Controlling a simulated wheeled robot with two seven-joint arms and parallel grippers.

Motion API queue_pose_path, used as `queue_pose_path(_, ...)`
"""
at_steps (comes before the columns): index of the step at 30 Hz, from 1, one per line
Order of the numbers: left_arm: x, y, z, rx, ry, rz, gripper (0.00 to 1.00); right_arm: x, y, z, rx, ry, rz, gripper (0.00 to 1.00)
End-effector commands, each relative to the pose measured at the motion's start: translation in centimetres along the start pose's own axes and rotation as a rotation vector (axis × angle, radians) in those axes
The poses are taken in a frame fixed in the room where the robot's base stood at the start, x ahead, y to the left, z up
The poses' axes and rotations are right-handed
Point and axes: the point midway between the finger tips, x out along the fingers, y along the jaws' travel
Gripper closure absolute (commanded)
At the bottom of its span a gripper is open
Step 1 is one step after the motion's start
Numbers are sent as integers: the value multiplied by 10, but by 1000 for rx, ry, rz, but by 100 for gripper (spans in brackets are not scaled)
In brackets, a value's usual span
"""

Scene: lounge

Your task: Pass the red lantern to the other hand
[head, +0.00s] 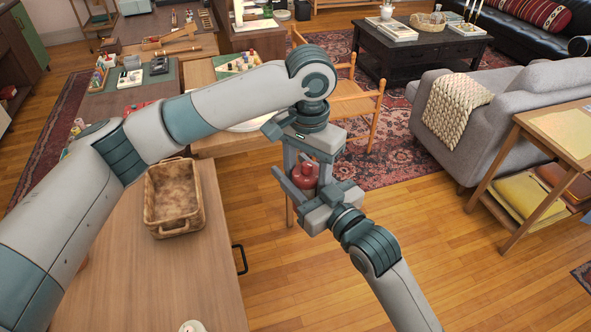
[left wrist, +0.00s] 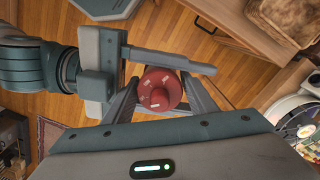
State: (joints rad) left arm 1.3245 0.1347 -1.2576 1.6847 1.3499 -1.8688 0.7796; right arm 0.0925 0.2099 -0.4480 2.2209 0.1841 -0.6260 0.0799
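The red lantern (head: 304,178) hangs upright in the air between my two grippers. In the left wrist view its round red top (left wrist: 160,90) sits between the fingers. My left gripper (head: 306,168) points down from above, shut on the lantern, with a finger on either side. My right gripper (head: 302,183) reaches in from the lower right, its fingers spread around the lantern's body. It looks open; one long finger of the right gripper (left wrist: 165,60) passes beside the lantern in the left wrist view. Its other finger is mostly hidden.
A wooden table (head: 200,275) with a wicker basket (head: 173,197) stands at the left. A wooden chair (head: 352,105) is behind the grippers. A grey sofa (head: 510,110) and a side table (head: 550,140) are at the right. Open floor (head: 450,250) lies below right.

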Motion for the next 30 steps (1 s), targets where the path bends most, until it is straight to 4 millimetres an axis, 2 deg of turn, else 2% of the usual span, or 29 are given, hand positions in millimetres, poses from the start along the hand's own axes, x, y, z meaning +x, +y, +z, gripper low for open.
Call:
queue_pose_path(2,0,0,0,0,0,0,32,0,0,-1,0,2,0,85)
queue_pose_path(11,-2,2,0,3,0,2,32,0,0,-1,0,2,0,85)
queue_pose_path(16,-12,2,0,4,0,2,32,0,0,0,0,0,0,85)
queue_pose_path(23,-44,1,-1,2,2,1,32,0,0,0,0,0,0,85)
queue_pose_path(30,-87,-1,-1,-1,3,-2,32,0,0,0,0,1,0,85)
